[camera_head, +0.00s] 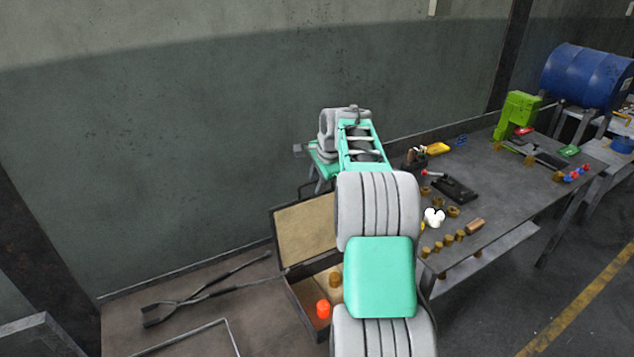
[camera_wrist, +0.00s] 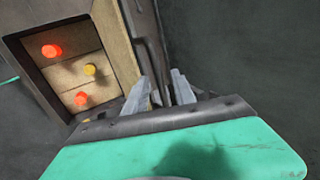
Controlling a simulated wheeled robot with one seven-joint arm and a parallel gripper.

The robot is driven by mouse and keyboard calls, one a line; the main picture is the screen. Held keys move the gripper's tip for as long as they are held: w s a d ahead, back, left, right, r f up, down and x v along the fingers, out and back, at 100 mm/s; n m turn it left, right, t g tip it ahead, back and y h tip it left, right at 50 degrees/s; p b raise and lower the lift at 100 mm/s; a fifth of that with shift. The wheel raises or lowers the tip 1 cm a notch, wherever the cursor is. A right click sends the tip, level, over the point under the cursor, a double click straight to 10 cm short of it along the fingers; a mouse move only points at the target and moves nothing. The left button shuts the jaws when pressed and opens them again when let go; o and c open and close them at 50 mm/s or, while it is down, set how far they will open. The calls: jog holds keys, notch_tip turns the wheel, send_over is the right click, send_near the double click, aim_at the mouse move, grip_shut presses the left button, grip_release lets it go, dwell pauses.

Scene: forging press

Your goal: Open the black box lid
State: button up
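The black box (camera_head: 309,307) stands on the left bench with its lid (camera_head: 304,232) raised, leaning back towards the wall. The lid's tan lining faces the bench front. In the wrist view the box's dark rim (camera_wrist: 40,85) and the lid's tan lining (camera_wrist: 116,48) show at upper left. My gripper (camera_wrist: 160,92) has its two fingers apart beside the lid's dark outer edge; whether they touch it I cannot tell. In the head view the fingers are largely hidden behind the lid and my arm, which also covers the box's right side.
An orange piece (camera_head: 323,309) and a brass piece (camera_head: 335,280) lie in the box. Long tongs (camera_head: 205,296) lie on the bench to the left. The right table (camera_head: 500,190) holds several small parts and tools. The wall (camera_head: 150,130) rises close behind.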

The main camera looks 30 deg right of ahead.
jog(key=b+v, duration=0.1)
jog(key=v, duration=0.6)
jog(key=shift+s+r, duration=0.2)
jog(key=shift+r, duration=0.15)
jog(key=s+a+n+b, duration=0.1)
jog(key=s+a+n, duration=0.4)
jog(key=a, duration=0.5)
jog(key=s+a+n+b, duration=0.1)
jog(key=s+a+n, duration=0.35)
jog(key=a, duration=0.55)
jog(key=s+a+f+n, duration=0.4)
jog(key=s, duration=0.4)
jog(key=s+a+f+n+b, duration=0.1)
jog(key=s+a+f+n, duration=0.3)
jog(key=s, duration=0.4)
jog(key=shift+s+f+n, duration=0.35)
jog(key=shift+f+n, duration=0.2)
jog(key=shift+f, duration=0.3)
